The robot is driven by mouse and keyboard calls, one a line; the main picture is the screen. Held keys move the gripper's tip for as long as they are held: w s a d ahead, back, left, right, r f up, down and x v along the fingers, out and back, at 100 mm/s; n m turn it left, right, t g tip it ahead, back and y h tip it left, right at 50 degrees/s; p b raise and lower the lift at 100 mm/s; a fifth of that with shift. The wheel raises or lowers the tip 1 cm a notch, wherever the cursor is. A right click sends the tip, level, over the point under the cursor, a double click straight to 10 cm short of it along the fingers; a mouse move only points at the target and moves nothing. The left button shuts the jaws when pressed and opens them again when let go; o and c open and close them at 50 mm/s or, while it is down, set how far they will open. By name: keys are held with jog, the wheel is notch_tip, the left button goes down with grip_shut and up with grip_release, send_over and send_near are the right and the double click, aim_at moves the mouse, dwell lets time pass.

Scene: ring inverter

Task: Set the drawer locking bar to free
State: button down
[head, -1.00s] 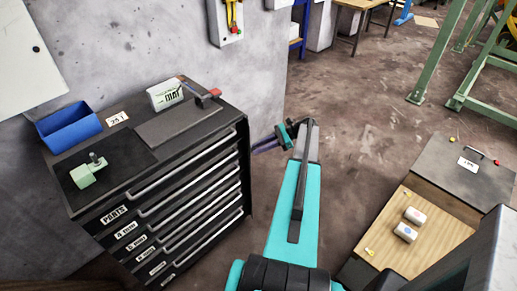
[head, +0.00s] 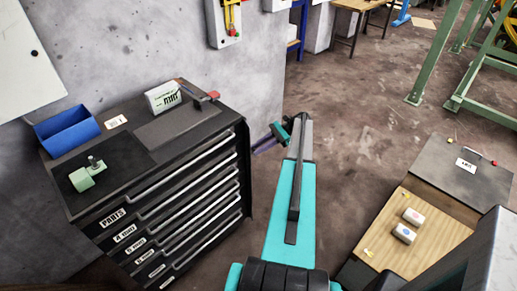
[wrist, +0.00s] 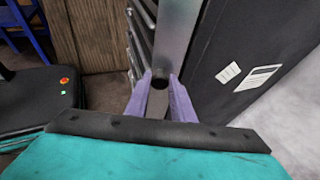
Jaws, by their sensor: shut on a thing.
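The black drawer cabinet (head: 238,128) stands at the left in the head view, its several drawers shut. In the wrist view, the locking bar (wrist: 178,35) is a grey metal strip running along the cabinet's front edge, beside the drawer handles. My gripper (wrist: 161,82) has its purple fingers closed on the bar's near end, around a dark round hole. In the head view, my gripper (head: 264,145) is beside the cabinet's right front corner, and the bar is hidden there. I cannot tell which setting the bar is in.
A blue bin (head: 68,130), a green vise-like piece (head: 86,176) and a red-handled tool (head: 208,96) lie on the cabinet top. A wood-topped bench (head: 400,262) with two small boxes stands at the right.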

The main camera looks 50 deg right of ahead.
jog(key=c, duration=1.5)
grip_release()
jog(key=shift+c, duration=0.2)
jog(key=shift+r, duration=0.15)
jog(key=s+a+r+p, duration=0.2)
jog(key=s+a+r, duration=0.2)
jog(key=s+a, duration=0.7)
jog(key=shift+s+r, duration=0.25)
jog(key=shift+r, duration=0.1)
